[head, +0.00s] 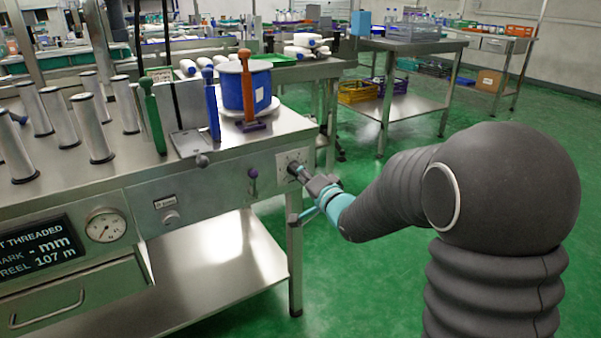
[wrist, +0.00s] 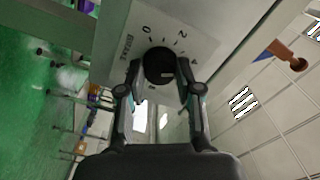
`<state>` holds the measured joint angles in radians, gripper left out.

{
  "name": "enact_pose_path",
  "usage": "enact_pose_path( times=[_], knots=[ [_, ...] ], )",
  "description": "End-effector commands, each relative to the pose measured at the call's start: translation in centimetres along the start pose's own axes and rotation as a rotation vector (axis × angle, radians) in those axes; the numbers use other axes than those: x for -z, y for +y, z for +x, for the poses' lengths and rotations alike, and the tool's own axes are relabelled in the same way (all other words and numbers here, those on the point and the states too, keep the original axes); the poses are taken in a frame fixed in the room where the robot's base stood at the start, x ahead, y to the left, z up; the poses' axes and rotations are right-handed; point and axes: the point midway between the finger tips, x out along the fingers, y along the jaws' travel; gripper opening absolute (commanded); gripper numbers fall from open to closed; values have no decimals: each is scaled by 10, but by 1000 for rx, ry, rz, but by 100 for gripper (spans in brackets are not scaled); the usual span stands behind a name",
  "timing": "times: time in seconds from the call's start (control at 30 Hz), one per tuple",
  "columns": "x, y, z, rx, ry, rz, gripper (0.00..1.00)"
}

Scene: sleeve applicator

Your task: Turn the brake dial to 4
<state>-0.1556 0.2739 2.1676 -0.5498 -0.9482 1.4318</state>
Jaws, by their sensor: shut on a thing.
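The brake dial (wrist: 160,66) is a round black knob on a pale plate marked BRAKE (wrist: 172,35) with a scale of numbers. My gripper (wrist: 160,82) is shut on the dial, one finger on each side. In the head view my gripper (head: 297,170) meets the plate (head: 284,158) at the right end of the machine's front panel and hides most of the dial.
Another knob (head: 168,214), a gauge (head: 105,226) and a display reading 107 m (head: 42,250) are further left. A blue reel (head: 238,90) and coloured handles stand above. Green floor is open to the right.

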Motion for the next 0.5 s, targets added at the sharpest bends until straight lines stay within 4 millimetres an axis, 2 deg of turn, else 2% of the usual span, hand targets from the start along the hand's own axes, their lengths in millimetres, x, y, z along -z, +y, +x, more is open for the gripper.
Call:
enact_pose_path(
  times=[0.47,0.5],
  knots=[
    [0,0,0,0,0,12,0],
    [0,0,0,0,0,12,44]
  ],
)
